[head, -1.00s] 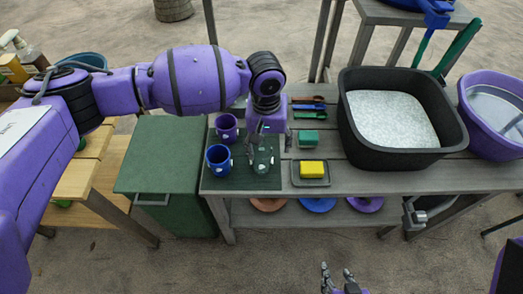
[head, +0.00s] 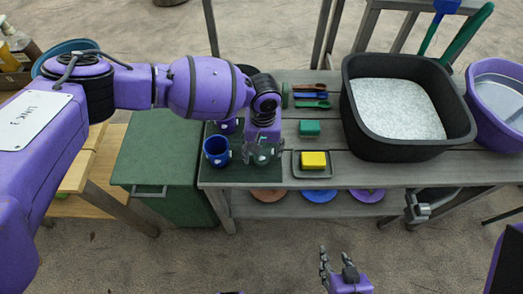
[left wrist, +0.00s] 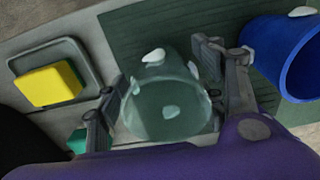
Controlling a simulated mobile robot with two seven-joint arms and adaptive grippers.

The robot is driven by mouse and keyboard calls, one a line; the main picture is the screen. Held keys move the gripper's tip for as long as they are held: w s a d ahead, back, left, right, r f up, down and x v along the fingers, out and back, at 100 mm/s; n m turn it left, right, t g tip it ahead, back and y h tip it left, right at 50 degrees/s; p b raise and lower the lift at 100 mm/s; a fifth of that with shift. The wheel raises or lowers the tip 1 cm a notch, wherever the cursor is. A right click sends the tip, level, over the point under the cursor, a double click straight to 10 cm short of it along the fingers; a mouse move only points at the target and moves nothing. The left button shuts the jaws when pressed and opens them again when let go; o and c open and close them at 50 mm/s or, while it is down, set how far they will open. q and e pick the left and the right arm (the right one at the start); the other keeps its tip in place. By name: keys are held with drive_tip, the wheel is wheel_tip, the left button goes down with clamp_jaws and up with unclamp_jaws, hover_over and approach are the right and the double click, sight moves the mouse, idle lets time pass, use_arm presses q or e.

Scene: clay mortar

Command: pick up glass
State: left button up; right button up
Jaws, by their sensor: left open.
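The clear glass (head: 262,158) with pale spots stands on the green mat at the left part of the grey bench, partly hidden by my left gripper (head: 263,147). In the left wrist view the glass (left wrist: 165,108) lies between the two spread fingers of the left gripper (left wrist: 160,80), one on each side. I cannot tell whether either finger touches it. My right gripper (head: 338,270) is low in the head view, away from the bench, with its fingers apart and empty.
A blue cup (head: 217,151) stands just left of the glass, and a purple cup (head: 227,126) behind it is partly hidden by my arm. A yellow sponge (head: 314,160) on a grey tray (head: 299,172) is to the right. A black tub (head: 378,140) stands farther right.

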use_arm(q)
drive_tip(key=shift+f, duration=0.3)
drive_tip(key=c, duration=1.3)
drive_tip(key=shift+c, duration=0.3)
drive_tip(key=shift+r, duration=0.15)
